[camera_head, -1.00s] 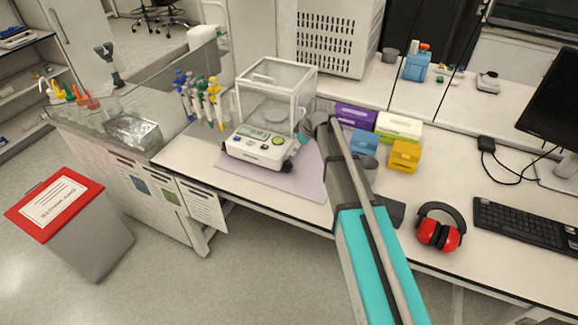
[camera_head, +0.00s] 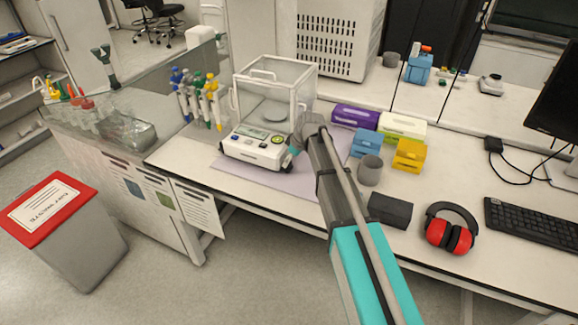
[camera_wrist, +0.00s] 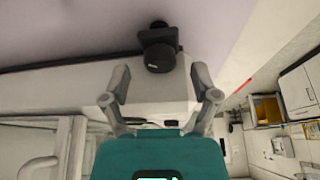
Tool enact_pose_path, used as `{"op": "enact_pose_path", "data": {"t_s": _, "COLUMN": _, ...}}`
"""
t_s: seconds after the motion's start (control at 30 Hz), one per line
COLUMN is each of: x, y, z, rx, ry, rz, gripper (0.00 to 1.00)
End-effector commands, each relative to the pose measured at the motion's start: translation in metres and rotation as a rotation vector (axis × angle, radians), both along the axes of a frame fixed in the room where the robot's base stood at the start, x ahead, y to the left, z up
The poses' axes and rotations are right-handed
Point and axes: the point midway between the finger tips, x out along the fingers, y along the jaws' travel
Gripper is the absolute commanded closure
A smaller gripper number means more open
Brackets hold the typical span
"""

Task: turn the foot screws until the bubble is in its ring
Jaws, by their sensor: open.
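The balance (camera_head: 256,150) stands on a pale mat, with a clear glass draft shield (camera_head: 275,95) above its white base. Small round marks and a display are on its front panel; I cannot make out the bubble or its ring. A black foot screw (camera_head: 287,163) shows at the base's front right corner. It also shows in the wrist view (camera_wrist: 158,52), a dark knob beyond my fingertips. My gripper (camera_wrist: 160,97) is open, its two fingers apart, with the knob roughly in line with the gap and nothing held. In the head view my gripper (camera_head: 294,150) is at the balance's right side, partly hidden by the arm.
Pipettes on a stand (camera_head: 198,98) are left of the balance. Purple (camera_head: 355,117), blue and yellow boxes, a grey cup (camera_head: 370,170), a dark block (camera_head: 390,211) and red ear muffs (camera_head: 450,228) are to the right. The bench's front edge is close.

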Motion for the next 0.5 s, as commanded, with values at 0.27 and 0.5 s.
{"op": "enact_pose_path", "data": {"t_s": 0.27, "x": 0.0022, "y": 0.0041, "z": -0.012, "rx": 0.0, "ry": 0.0, "rz": 0.0, "gripper": 0.22}}
{"op": "enact_pose_path", "data": {"t_s": 0.5, "x": 0.0023, "y": 0.0045, "z": -0.0122, "rx": 0.0, "ry": 0.0, "rz": 0.0, "gripper": 0.22}}
